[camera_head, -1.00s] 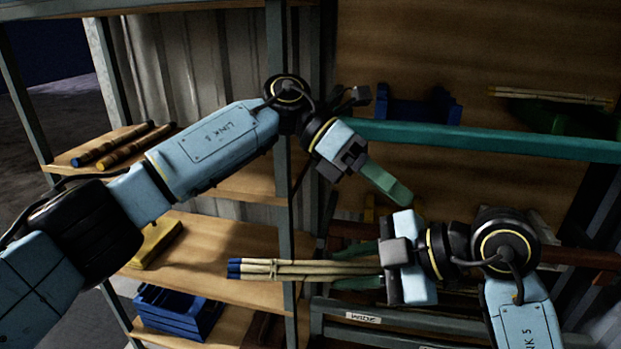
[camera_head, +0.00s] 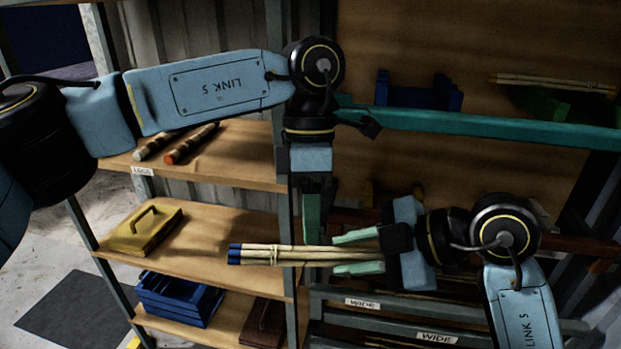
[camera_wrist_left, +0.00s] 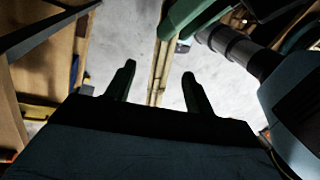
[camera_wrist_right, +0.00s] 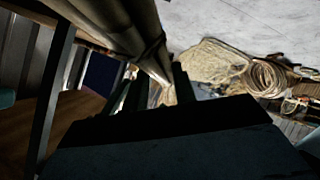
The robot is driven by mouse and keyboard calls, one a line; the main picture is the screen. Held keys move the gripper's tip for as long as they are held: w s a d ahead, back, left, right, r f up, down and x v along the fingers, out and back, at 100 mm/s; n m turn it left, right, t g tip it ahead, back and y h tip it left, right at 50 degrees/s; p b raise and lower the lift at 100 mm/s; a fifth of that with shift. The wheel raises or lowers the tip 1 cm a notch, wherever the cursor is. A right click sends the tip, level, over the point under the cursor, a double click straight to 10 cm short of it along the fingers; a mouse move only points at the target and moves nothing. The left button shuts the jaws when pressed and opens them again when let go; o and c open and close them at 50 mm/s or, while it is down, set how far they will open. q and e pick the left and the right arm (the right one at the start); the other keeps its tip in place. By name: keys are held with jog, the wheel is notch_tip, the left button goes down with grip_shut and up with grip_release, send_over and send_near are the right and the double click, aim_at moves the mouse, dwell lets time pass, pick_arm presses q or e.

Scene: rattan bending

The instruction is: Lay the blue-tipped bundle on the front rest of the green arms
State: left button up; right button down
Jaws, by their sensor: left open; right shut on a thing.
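The blue-tipped bundle (camera_head: 300,256) is several pale canes with a tie, held nearly level, its blue ends to the left. My right gripper (camera_head: 340,253) is shut on it, its green fingers pointing left along the canes. My left gripper (camera_head: 312,235) is open and points down at the bundle's middle. In the left wrist view the canes (camera_wrist_left: 159,72) run between its spread fingers (camera_wrist_left: 158,78); I cannot tell if they touch. Canes (camera_wrist_right: 135,25) cross the right wrist view. A green support (camera_head: 555,104) at upper right carries other canes; I cannot tell which part is its front rest.
A teal beam (camera_head: 480,134) crosses behind my arms. A blue holder (camera_head: 418,92) stands above it. The left shelves hold two rods (camera_head: 190,144), a yellow tool (camera_head: 143,230) and a blue crate (camera_head: 178,300). A rack labelled WIDE (camera_head: 436,337) is below the bundle.

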pick_arm(q)
jog(key=shift+x, duration=2.7)
jog(key=shift+c, duration=0.4)
jog(key=c, duration=1)
pick_arm(e)
jog(key=c, duration=1)
grip_release()
jog(key=shift+c, duration=0.2)
